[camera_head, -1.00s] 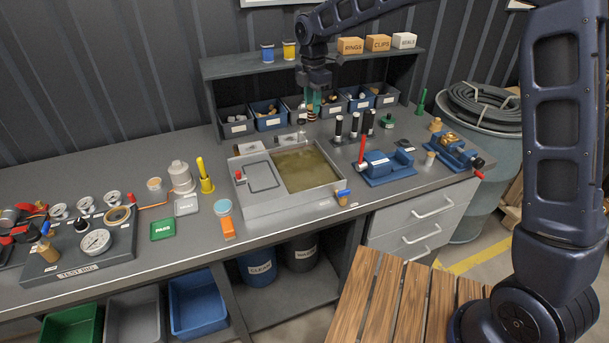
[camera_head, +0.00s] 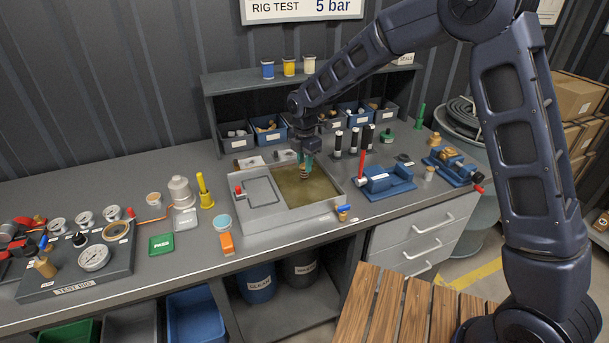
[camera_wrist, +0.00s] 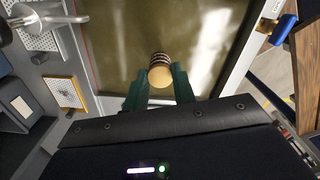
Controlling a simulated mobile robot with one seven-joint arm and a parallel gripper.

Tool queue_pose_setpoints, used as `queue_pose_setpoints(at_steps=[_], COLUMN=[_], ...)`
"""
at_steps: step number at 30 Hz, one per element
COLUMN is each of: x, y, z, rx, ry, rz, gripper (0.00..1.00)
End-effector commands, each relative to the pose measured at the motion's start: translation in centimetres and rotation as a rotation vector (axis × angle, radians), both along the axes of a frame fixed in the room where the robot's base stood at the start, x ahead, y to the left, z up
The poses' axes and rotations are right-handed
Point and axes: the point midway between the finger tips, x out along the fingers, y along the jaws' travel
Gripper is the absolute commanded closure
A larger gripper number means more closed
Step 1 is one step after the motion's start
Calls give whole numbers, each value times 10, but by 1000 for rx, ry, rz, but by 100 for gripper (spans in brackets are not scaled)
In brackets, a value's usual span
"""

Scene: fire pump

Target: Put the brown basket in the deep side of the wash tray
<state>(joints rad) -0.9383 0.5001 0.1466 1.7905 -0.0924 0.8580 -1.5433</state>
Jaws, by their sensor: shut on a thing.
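The wash tray (camera_head: 262,222) is a grey tray on the bench, with a shallow left side and a deep right side holding murky olive liquid (camera_head: 308,190). My gripper (camera_head: 304,163) is over the deep side, pointing down. Its green fingers are shut on the brown basket (camera_head: 303,174), a small ribbed piece hanging below the fingertips. In the wrist view the basket (camera_wrist: 159,70) shows a tan round end and dark bands between the fingers (camera_wrist: 160,90), with the liquid behind it. I cannot tell whether the basket touches the liquid.
A red-knobbed valve (camera_head: 238,190) sits at the tray's left and a blue-handled tap (camera_head: 343,212) at its front right corner. Part bins (camera_head: 270,128) line the back.

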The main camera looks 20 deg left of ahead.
Motion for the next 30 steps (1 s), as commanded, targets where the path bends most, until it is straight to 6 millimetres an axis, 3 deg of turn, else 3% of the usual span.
queue_pose_setpoints(at_steps=[8,15,27,28,30], x=[0,0,0,0,0], y=[0,0,0,0,0], z=[-17,-48,-54,-54,-53], rx=[-1,-1,0,0,0], ry=[0,0,0,0,0], rz=[0,-1,-1,-1,-1], gripper=[96,96,96,72,59])
